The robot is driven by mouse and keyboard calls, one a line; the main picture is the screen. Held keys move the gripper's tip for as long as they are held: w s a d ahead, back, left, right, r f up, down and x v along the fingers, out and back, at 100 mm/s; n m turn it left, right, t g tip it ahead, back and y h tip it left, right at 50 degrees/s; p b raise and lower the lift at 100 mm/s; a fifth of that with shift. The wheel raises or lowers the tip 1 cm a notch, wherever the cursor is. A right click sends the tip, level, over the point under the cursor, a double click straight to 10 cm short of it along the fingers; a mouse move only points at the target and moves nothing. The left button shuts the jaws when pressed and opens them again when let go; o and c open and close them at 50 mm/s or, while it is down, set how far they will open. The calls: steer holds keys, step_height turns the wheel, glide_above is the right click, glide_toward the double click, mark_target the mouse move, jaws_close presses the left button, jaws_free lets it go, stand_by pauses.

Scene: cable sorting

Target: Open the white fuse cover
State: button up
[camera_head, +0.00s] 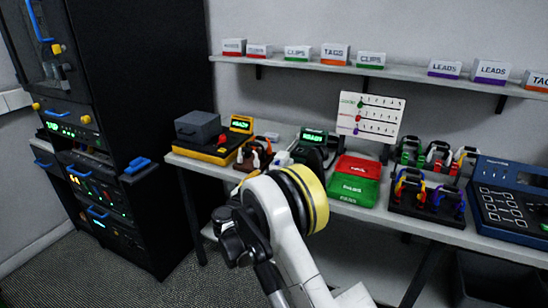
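I cannot make out the white fuse cover for certain. A small white piece (282,158) lies on the bench between the cable holder and the green-lit device, and it may be the cover. It is too small to tell whether it is open or shut. My white arm with its yellow and black band rises from the bottom middle. The dark end of my arm, which looks like my gripper (236,236), is in front of the bench's front edge and apart from the white piece. Its fingers cannot be made out, and nothing is clearly held.
A black rack cabinet (140,100) stands at left. A shelf (400,73) with labelled boxes hangs above.

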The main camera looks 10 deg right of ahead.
mark_target(276, 164)
steer(key=b+x, duration=0.3)
steer(key=x, duration=0.6)
steer(key=shift+w+d+f, duration=0.1)
steer(key=shift+w+f, duration=0.05)
steer(key=shift+w, duration=0.2)
steer(key=shift+w+d+b, duration=0.3)
steer(key=shift+w, duration=0.15)
jaws_close()
